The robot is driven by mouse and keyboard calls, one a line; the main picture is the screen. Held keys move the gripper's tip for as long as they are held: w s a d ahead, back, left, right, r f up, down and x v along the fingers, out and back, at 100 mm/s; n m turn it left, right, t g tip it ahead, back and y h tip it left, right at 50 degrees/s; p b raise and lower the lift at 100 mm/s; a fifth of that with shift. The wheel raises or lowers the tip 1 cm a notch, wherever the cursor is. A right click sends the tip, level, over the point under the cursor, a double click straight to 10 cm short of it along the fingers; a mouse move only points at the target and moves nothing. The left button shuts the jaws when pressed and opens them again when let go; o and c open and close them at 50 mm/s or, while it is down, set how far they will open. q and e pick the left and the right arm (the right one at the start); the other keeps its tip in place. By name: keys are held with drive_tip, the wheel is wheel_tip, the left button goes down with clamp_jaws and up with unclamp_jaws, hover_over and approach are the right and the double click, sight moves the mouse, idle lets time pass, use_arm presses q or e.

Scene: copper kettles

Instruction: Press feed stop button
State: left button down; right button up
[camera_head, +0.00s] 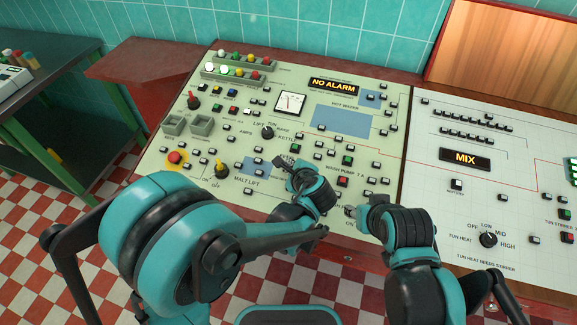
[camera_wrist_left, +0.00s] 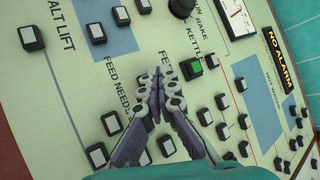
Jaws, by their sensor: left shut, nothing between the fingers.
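The control panel (camera_head: 240,100) carries many small buttons. My left gripper (camera_head: 292,168) is over its lower middle part, fingers shut and empty. In the left wrist view its fingertips (camera_wrist_left: 162,76) meet over a partly covered label starting with "FE". A green button (camera_wrist_left: 191,68) lies just right of the tips, apart from them in the picture. The "FEED NEEDS" label (camera_wrist_left: 118,75) lies left of the fingers. I cannot read any label as feed stop; the fingers hide part of this area. My right gripper (camera_head: 352,211) is near the panel's lower edge; its fingers are unclear.
A red mushroom button (camera_head: 175,158) on a yellow base and a yellow knob (camera_head: 221,169) lie left of my left gripper. A red button (camera_head: 342,181) and a green button (camera_head: 347,160) lie right of it. A second panel (camera_head: 470,190) with a MIX display adjoins on the right.

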use_arm(q)
drive_tip(key=shift+r, duration=0.2)
drive_tip(key=shift+s+r+p, duration=0.15)
drive_tip(key=shift+r+p, duration=0.45)
drive_tip(key=r+p, duration=0.2)
drive_tip(key=r, duration=0.1)
drive_tip(key=s+r+p, duration=0.1)
drive_tip(key=r, duration=0.1)
drive_tip(key=shift+a+p, duration=0.2)
drive_tip(key=shift+p, duration=0.2)
drive_tip(key=shift+f, duration=0.1)
drive_tip(key=shift+a, duration=0.1)
idle(0.4)
